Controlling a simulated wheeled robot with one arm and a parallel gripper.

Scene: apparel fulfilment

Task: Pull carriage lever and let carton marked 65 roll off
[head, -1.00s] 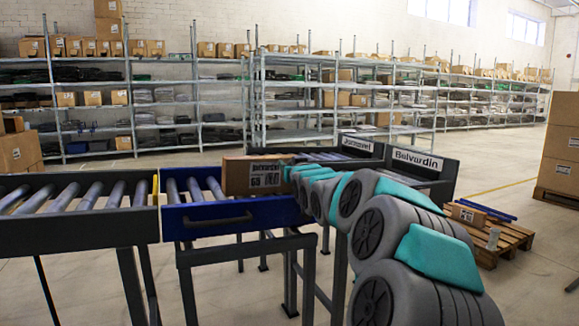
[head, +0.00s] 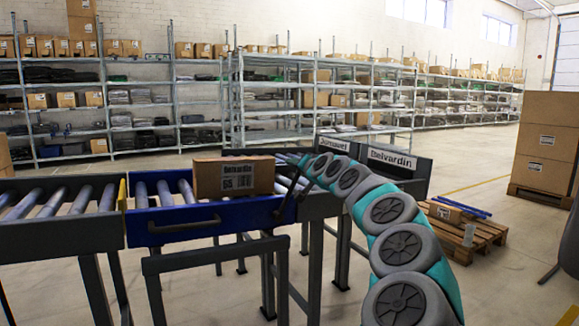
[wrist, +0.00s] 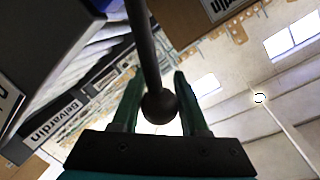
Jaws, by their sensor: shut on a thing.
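The carton marked 65 (head: 234,178), brown and labelled Belvardin, sits upright on the blue roller carriage (head: 185,226), towards its right side. The carriage has a dark handle on its front. A dark lever (head: 289,202) stands at the carriage's right end, beside the carton. My gripper (head: 303,163) is at the lever's top, small and partly lost against the dark frames behind. In the wrist view my gripper (wrist: 157,88) is shut on the lever (wrist: 146,45), whose round knob (wrist: 160,106) sits between the fingers. The carton's edge (wrist: 190,18) shows at the top.
A roller conveyor (head: 62,236) adjoins the carriage on the left. Behind are two dark-framed lanes, one signed Belvardin (head: 392,159), the other partly hidden by my arm. A pallet (head: 462,232) with a carton lies right.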

